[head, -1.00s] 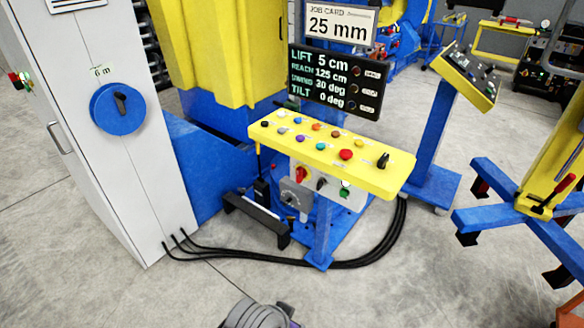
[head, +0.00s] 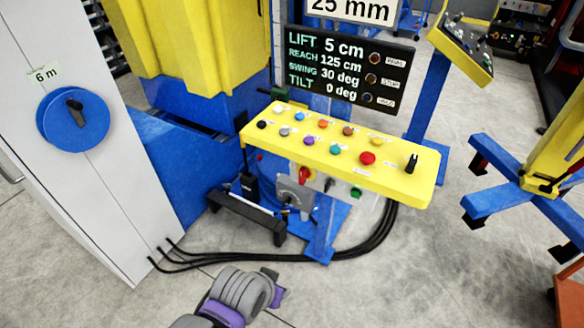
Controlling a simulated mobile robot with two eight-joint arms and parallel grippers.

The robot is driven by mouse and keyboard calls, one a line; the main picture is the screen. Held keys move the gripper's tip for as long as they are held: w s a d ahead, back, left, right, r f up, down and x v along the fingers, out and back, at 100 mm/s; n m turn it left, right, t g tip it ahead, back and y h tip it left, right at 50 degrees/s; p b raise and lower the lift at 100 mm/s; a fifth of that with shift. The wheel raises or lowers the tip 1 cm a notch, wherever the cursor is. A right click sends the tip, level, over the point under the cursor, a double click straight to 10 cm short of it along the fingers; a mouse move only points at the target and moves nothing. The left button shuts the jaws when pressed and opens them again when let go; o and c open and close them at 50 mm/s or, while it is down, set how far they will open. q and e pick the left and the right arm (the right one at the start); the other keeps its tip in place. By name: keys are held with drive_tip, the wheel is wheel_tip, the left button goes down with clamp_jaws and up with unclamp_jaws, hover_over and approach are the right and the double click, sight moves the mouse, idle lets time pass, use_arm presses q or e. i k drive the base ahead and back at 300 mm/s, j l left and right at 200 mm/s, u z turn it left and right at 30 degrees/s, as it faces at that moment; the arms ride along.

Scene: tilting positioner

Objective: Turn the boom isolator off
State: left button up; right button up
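The labels there are too small to read, so I cannot tell whether one of these is the boom isolator. A blue disc with a black handle (head: 74,118) is on the white cabinet at left, under a "6 m" label. Neither gripper's fingers show. A grey and purple part of my arm is at the bottom, well short of the panel.
The panel carries several coloured buttons and a black selector (head: 411,164). A display (head: 346,70) behind it reads lift 5 cm, reach 125 cm, swing 30 deg, tilt 0 deg. Black cables (head: 340,252) cross the floor. Blue stand legs (head: 500,200) are at right.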

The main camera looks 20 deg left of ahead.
sight(304, 173)
drive_tip(key=i+j, duration=0.1)
drive_tip(key=j, duration=0.25)
drive_tip(key=i+j, duration=0.1)
drive_tip(key=j, duration=0.25)
drive_tip(key=i+j+z, duration=0.1)
drive_tip(key=j, duration=0.3)
drive_tip(key=i+j, duration=0.15)
drive_tip(key=j, duration=0.2)
drive_tip(key=i+j, duration=0.1)
drive_tip(key=j, duration=0.25)
